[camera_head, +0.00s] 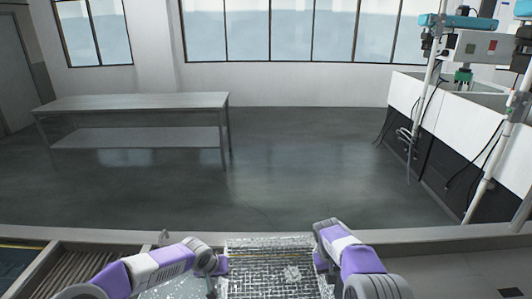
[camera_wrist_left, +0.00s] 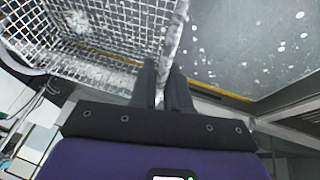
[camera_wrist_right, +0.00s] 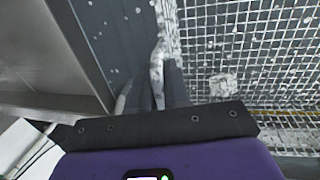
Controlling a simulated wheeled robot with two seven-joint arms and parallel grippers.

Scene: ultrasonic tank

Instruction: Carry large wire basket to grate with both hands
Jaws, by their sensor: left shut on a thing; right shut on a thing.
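The large wire basket (camera_head: 262,287) is a silvery mesh basket at the bottom centre of the head view, between my two grippers. My left gripper (camera_head: 222,264) is shut on its left rim; the left wrist view shows the fingers (camera_wrist_left: 163,88) closed around the wet metal rim. My right gripper (camera_head: 320,261) is shut on the opposite rim; the right wrist view shows its fingers (camera_wrist_right: 158,88) there. A whitish lump (camera_head: 292,272) shows in the basket. A slatted surface at the lower left, apparently the grate (camera_head: 66,270), is partly cut off. The basket's underside is hidden.
Speckled grey liquid or wet surface (camera_head: 176,288) lies left of the basket, between it and the slats. A pale tank edge (camera_head: 270,242) runs across beyond the basket. A metal table (camera_head: 140,103) and a white-and-black tank unit (camera_head: 420,150) stand farther off, with open floor between.

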